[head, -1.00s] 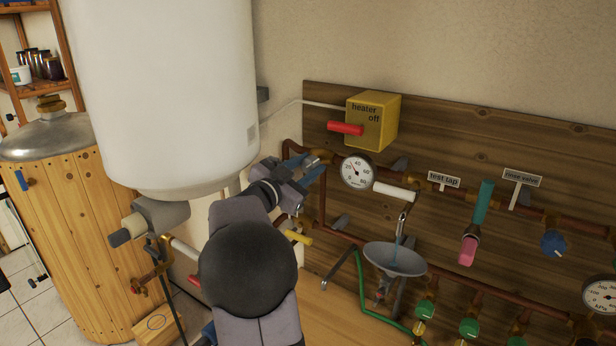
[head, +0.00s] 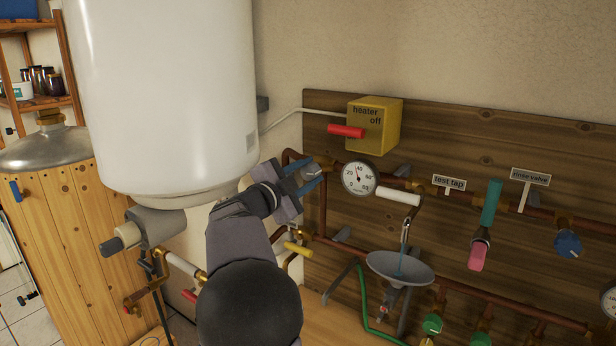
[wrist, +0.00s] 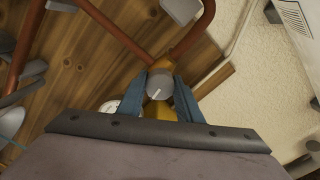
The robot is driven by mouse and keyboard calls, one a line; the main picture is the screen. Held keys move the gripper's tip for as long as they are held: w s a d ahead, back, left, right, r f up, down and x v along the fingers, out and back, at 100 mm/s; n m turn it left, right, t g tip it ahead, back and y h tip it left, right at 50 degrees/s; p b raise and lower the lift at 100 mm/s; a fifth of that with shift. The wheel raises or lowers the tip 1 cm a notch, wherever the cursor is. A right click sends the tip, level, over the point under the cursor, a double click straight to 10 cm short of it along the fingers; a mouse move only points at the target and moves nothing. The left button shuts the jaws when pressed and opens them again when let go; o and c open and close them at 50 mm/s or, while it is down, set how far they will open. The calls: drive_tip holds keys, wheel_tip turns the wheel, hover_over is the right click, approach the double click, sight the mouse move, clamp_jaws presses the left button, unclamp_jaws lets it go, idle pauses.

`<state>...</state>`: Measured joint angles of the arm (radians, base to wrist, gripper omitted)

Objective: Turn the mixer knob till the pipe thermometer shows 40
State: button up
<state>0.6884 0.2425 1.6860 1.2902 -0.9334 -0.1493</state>
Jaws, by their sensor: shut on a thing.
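The mixer knob (wrist: 160,84) is a grey round knob with a white pointer line, seen in the wrist view on the copper pipework. My gripper (wrist: 160,92) is shut on it, one blue finger on each side. In the head view my gripper (head: 308,178) holds the knob at the left end of the upper pipe, and the fingers partly hide it. The pipe thermometer (head: 359,178) is a white round dial just right of the knob. Its needle points up and seems a little left of vertical, near the 40 mark; the exact reading is too small to tell.
A yellow heater box (head: 375,125) marked off, with a red lever, sits above the knob. A white-handled test tap (head: 398,196) runs a thin stream into a grey funnel (head: 400,268). The white tank (head: 160,100) stands close left of my arm.

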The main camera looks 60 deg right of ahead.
idle(0.3)
drive_tip(key=o, duration=1)
drive_tip(key=shift+o, duration=0.2)
drive_tip(key=a+b, duration=0.2)
drive_tip(key=a, duration=0.5)
drive_tip(key=shift+a, duration=0.2)
